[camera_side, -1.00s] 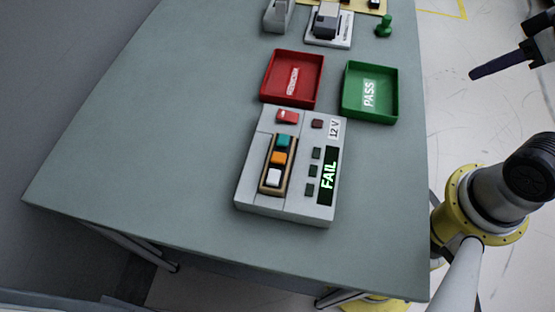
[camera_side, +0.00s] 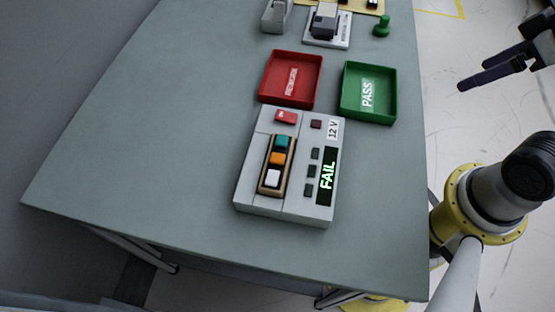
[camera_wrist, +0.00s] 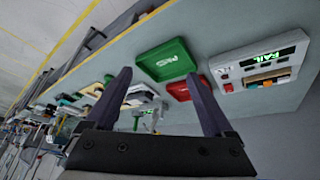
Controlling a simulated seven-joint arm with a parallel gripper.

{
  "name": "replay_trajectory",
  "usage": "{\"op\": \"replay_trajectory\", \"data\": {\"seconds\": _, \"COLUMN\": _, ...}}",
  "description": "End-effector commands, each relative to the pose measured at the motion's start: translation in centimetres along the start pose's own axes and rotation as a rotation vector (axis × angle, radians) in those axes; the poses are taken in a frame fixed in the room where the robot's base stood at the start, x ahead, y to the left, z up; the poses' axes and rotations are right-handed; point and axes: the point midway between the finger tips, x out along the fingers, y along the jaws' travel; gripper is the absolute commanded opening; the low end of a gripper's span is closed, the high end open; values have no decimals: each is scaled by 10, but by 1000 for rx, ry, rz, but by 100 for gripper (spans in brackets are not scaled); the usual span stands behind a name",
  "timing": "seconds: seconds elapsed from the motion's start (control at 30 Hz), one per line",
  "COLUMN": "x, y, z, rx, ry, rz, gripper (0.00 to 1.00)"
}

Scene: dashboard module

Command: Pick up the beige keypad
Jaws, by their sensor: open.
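The beige keypad (camera_side: 263,178) with teal, orange and white buttons sits in a slot of the grey test module (camera_side: 310,211). Only its narrow tan rim shows around the buttons. The module's display reads FAIL, and it also shows in the wrist view (camera_wrist: 258,76). My gripper (camera_side: 478,85) is at the upper right in the side view, beyond the table's right edge and well apart from the keypad. In the wrist view its two dark fingers (camera_wrist: 162,90) are spread with nothing between them.
A red tray (camera_side: 270,92) and a green PASS tray (camera_side: 350,108) stand behind the module. A grey-white device (camera_side: 325,22), a tape dispenser (camera_side: 276,16) and a green knobbed piece (camera_side: 382,27) are at the back. The table (camera_side: 130,170) is clear left and in front.

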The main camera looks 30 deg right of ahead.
Motion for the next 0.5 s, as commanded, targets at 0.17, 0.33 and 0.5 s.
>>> {"op": "replay_trajectory", "data": {"seconds": 0.17, "x": -24, "y": 1, "z": -28, "rx": -363, "ry": -4, "rz": -8, "gripper": 88}}
{"op": "replay_trajectory", "data": {"seconds": 0.33, "x": -37, "y": -23, "z": -89, "rx": -894, "ry": -52, "rz": -101, "gripper": 88}}
{"op": "replay_trajectory", "data": {"seconds": 0.5, "x": -30, "y": -79, "z": -146, "rx": -1406, "ry": -85, "rz": -236, "gripper": 88}}
